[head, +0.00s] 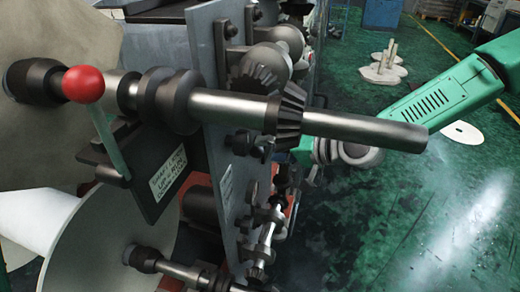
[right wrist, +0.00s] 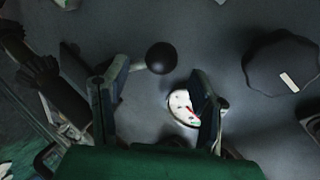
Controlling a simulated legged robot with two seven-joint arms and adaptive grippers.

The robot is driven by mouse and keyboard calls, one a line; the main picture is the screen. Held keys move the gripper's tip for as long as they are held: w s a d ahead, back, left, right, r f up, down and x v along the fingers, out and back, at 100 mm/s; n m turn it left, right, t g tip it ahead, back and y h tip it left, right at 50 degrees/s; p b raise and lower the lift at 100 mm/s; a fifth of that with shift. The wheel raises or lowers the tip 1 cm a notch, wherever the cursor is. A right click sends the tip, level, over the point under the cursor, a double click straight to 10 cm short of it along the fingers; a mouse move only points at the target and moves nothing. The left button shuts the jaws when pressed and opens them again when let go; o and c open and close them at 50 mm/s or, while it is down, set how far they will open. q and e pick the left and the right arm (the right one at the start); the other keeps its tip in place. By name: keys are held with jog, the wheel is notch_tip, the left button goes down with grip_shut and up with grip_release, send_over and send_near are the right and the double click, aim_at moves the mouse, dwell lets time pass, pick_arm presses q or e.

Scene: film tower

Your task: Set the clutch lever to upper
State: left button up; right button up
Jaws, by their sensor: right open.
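A lever with a red ball knob (head: 83,84) and a pale green stem stands at the left in the head view, tilted, beside a dark plate with a label (head: 168,172) whose text is too small to read fully. My right arm (head: 440,105) reaches in from the right, and its gripper is mostly hidden behind the steel shaft and machine plate. In the right wrist view my right gripper (right wrist: 157,100) is open and empty. A dark ball knob (right wrist: 160,58) shows beyond the fingers, apparently apart from them. I cannot tell whether it is the clutch lever's. My left gripper is not in view.
A steel shaft (head: 365,128) with bevel gears juts rightward in front of my right wrist. The grey machine plate (head: 213,75) stands upright beside it. Green floor is open at right.

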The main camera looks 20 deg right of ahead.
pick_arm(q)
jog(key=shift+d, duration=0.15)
pick_arm(e)
jog(key=v, duration=0.8)
jog(key=shift+d, duration=0.35)
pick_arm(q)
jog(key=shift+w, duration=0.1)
pick_arm(e)
jog(key=shift+w+a+f, duration=0.1)
jog(key=shift+a, duration=0.1)
jog(key=shift+d, duration=0.15)
